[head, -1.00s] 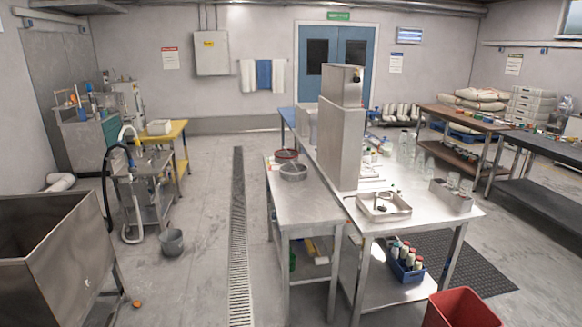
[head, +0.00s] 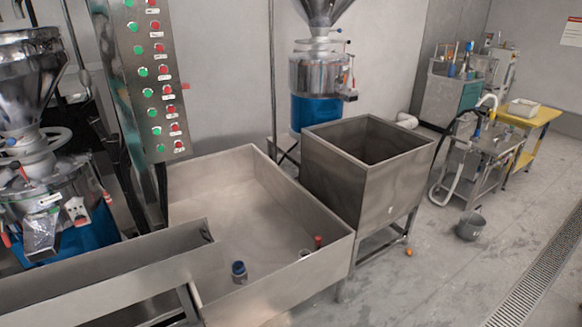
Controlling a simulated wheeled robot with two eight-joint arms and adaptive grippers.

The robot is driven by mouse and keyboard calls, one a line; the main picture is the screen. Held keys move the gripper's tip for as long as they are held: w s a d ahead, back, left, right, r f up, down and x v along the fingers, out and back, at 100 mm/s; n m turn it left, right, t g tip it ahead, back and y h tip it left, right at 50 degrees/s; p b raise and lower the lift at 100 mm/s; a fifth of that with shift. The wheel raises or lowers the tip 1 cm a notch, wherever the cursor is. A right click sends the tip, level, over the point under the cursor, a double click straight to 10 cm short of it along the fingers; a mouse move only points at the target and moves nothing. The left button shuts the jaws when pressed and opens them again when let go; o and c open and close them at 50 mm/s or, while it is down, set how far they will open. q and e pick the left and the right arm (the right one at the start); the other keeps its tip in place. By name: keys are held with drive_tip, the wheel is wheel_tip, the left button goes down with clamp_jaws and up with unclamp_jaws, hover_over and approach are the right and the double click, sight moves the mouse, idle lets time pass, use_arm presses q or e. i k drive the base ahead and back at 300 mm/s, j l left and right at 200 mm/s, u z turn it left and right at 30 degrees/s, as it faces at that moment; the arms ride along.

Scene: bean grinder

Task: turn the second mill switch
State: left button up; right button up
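A tall steel control panel (head: 150,75) stands at the upper left in the head view. It carries paired green and red round buttons in a column, each with a small label too small to read. One mill (head: 45,170) with a steel hopper and blue base is at the far left, partly cut off by the frame edge. Another mill (head: 318,80) with a hopper and blue drum stands behind the steel bins. I cannot tell which switch is the second mill's. Neither of my grippers shows in this view.
A wide shallow steel tub (head: 225,165) lies before the panel, with a small blue-topped item (head: 239,272) inside. A deep steel bin (head: 400,175) stands right of it. A grey bucket (head: 470,226) sits on the floor. Open floor lies at the lower right.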

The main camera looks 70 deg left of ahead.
sight(79, 219)
drive_tip(key=u, duration=3.85)
